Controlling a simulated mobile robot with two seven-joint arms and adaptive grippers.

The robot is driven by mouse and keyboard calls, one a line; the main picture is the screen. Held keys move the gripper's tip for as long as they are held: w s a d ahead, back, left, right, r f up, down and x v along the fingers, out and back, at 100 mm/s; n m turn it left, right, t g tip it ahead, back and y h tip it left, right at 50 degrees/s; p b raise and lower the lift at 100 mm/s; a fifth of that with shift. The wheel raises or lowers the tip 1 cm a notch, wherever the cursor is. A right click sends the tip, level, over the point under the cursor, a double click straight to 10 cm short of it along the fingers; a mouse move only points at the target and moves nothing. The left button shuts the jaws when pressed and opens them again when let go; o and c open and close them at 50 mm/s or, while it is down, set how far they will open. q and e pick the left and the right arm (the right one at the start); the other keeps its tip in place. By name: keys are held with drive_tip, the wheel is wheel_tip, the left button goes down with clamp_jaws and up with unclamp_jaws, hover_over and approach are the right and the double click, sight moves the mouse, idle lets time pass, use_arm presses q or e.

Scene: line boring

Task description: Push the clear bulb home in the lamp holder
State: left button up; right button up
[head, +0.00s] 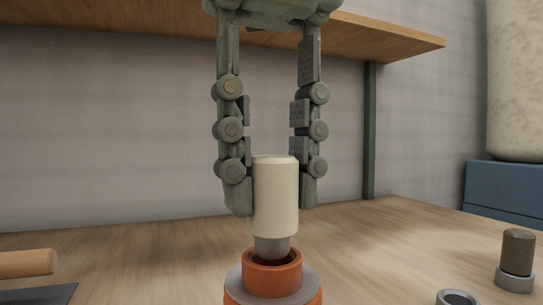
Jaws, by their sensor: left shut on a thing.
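No clear bulb shows in the head view. My left gripper (268,190) points down and is shut on a cream cylinder (275,200) with a narrower, rounded grey lower end (272,246). The cylinder stands upright between the fingertips. Below it is an orange round holder (272,282) with a dark hole in its top and a grey collar (308,286) around it. The grey end is at the mouth of the hole and overlaps its far rim. I cannot tell how far it is inside. My right gripper is not in view.
A wooden shelf (400,37) on a dark post (369,130) is behind. On the wooden table, a brown cylinder (518,250) stands in a grey ring at right, near another grey ring (457,298). A wooden handle (28,263) lies left. A blue box (505,188) is back right.

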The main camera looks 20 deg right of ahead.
use_arm(q)
drive_tip(key=shift+f+b, duration=0.45)
drive_tip(key=shift+f, duration=0.35)
drive_tip(key=o, duration=1.1)
